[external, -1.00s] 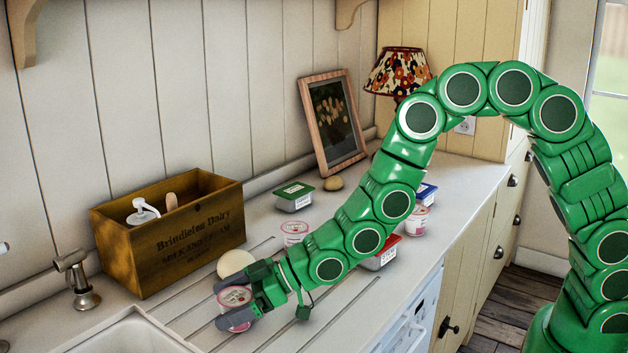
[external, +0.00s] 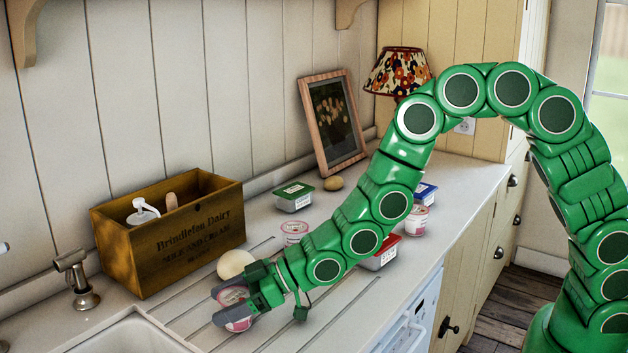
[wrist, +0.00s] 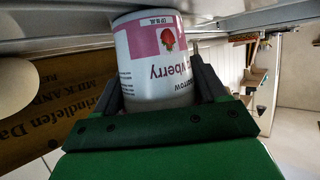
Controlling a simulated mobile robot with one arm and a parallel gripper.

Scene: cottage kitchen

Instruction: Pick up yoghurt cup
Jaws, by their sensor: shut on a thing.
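The yoghurt cup (external: 236,310) is white and pink, at the front left of the counter near the sink. It shows large in the wrist view (wrist: 157,60), with a berry picture and lettering on its label. My gripper (external: 232,307) is shut on the cup, with one dark finger on each side of it. The gripper hides part of the cup in the external view. I cannot tell whether the cup's base touches the counter. Another pink and white cup (external: 294,232) stands farther back, and a further one (external: 415,220) stands to the right behind my arm.
A pale round thing (external: 236,264) lies just behind the held cup. A wooden crate (external: 180,268) stands at the left, by a tap (external: 80,285) and sink (external: 125,335). A green-lidded tub (external: 294,197) and red-lidded tub (external: 382,256) stand on the counter.

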